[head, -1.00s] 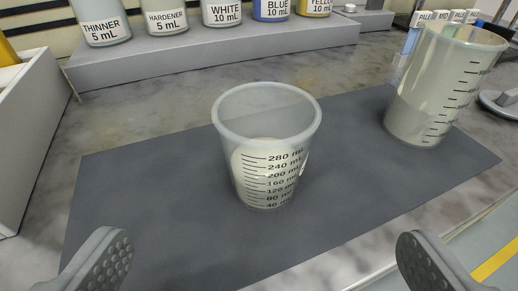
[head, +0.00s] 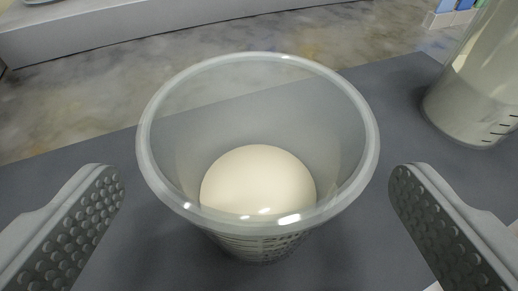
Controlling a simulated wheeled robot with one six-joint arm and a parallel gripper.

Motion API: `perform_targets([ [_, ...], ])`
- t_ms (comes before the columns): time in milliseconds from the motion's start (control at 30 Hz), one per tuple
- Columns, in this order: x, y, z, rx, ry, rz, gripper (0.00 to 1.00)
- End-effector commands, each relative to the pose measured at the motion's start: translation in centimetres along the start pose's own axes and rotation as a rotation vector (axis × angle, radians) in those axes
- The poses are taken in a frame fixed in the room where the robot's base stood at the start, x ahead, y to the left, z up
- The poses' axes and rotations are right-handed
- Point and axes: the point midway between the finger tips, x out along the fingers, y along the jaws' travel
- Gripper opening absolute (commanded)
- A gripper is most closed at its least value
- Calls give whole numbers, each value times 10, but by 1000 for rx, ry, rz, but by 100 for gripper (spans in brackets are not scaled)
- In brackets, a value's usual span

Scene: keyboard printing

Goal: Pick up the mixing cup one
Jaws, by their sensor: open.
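A clear graduated mixing cup (head: 258,225) stands upright on the dark grey mat in the middle of the head view. Pale cream liquid shows at its bottom, and its scale is seen steeply from above. My gripper (head: 255,190) is open, with one studded finger on each side of the cup. A small gap shows between each finger and the cup's rim in the picture. Whether the fingers are level with the cup's wall is hard to tell. The cup's lower front is partly hidden by its rim.
A second, larger cup (head: 475,100) with greyish liquid stands at the right, cut by the frame edge. The grey mat (head: 60,185) lies under both cups on a marbled bench (head: 100,95). A grey step (head: 170,28) runs along the back.

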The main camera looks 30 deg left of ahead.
Motion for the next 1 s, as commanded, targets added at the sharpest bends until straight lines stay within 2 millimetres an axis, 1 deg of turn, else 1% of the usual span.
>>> perform_targets([
  [33,8,0,0,-1,-2,1,98],
  [100,17,1,-2,-1,-1,1,98],
  [300,37,1,-2,-1,-1,0,98],
  [433,42,1,-2,-1,-1,0,98],
  [633,42,1,-2,-1,0,0,98],
  [667,42,1,-2,0,0,0,97],
  [700,42,1,-2,0,0,0,89],
  [767,42,1,-2,0,0,0,77],
  [900,42,1,-2,0,0,0,49],
  [933,42,1,-2,0,0,0,47],
  [1000,42,1,-3,0,0,0,47],
])
